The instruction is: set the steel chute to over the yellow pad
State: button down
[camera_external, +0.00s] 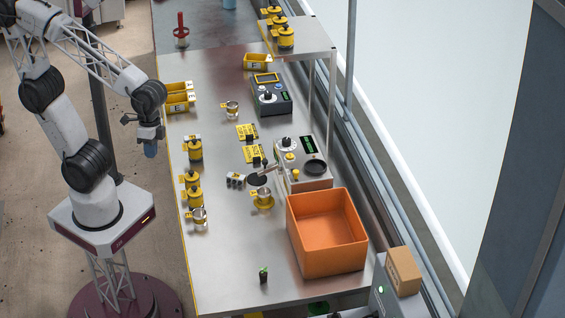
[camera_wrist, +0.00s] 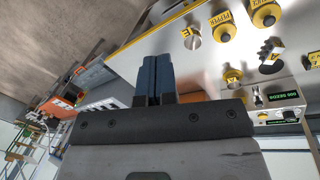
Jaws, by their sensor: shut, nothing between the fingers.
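What looks like the steel chute (camera_external: 270,170) is a short grey arm. It reaches left from the seed counter (camera_external: 305,182), toward a dark round disc (camera_external: 257,180). Small yellow parts also show on the counter's top. My gripper (camera_external: 151,150) hangs left of the table edge, well apart from the chute, its blue fingers shut and empty. The wrist view shows the shut fingers (camera_wrist: 153,80) and the counter's display (camera_wrist: 284,95), but no clear chute.
An orange bin (camera_external: 326,235) stands right of the cup. Yellow-capped jars (camera_external: 193,152) line the table's left edge. Yellow label cards (camera_external: 247,131) and a second control box (camera_external: 270,97) lie farther back. The front left tabletop is mostly clear, with a small seedling (camera_external: 263,276).

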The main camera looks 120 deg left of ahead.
jog(key=w+a+f+n+h, duration=0.4)
jog(key=w+a+n+h, duration=0.1)
jog(key=w+a+n, duration=0.25)
jog(key=n+t+h, duration=0.2)
jog(key=n+t, duration=1.3)
jog(key=n, duration=0.4)
send_near(263, 160)
jog(key=v, duration=0.7)
jog(key=shift+a+f, duration=0.15)
jog(key=shift+a, duration=0.1)
jog(key=shift+w+d, duration=0.1)
jog(key=shift+w, duration=0.05)
jog(key=shift+x, duration=6.85)
jog(key=shift+w+f, duration=0.1)
jog(key=shift+f, duration=0.05)
